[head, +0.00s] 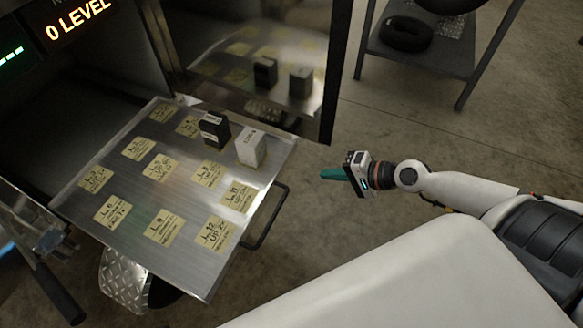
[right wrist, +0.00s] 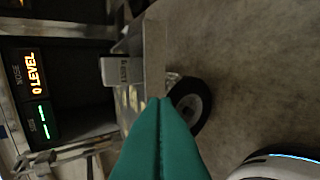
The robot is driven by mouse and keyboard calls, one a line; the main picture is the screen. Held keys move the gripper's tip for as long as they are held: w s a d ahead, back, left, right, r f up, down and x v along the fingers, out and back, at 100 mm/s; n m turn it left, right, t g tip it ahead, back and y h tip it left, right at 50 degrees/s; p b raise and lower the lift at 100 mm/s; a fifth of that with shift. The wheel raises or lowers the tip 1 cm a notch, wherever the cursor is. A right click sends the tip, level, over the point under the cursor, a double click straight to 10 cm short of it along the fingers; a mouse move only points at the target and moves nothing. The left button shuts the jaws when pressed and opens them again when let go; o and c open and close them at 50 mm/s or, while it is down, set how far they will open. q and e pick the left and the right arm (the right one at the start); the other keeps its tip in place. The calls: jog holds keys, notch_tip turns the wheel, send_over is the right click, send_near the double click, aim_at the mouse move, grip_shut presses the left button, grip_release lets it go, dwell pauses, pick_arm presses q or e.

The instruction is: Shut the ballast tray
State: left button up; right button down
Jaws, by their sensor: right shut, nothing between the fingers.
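The ballast tray (head: 135,215) is a metal sheet pulled out of a dark cabinet in the head view, with several yellow labels on it. A dark block (head: 214,131) and a light grey block (head: 251,148) stand upright near its far right edge. A black bar handle (head: 268,222) runs along its right side. My right gripper (head: 333,173) is shut and empty, to the right of the tray and apart from the handle. Its green fingers (right wrist: 160,145) are together in the right wrist view, which also shows the grey block (right wrist: 115,71). My left gripper is not in view.
An orange "0 LEVEL" display (head: 78,18) is on the cabinet at the upper left. A shiny metal panel (head: 255,60) stands behind the tray and reflects the blocks. A dark shelf stand (head: 420,55) is at the back right. Concrete floor lies open between stand and tray.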

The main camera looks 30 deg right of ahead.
send_near(282, 168)
notch_tip(282, 168, down, 3)
jog(key=w+a, duration=0.1)
jog(key=shift+w+a, duration=0.9)
jog(key=shift+w, duration=0.25)
jog(key=shift+w+a, duration=0.35)
jog(key=shift+w, duration=0.1)
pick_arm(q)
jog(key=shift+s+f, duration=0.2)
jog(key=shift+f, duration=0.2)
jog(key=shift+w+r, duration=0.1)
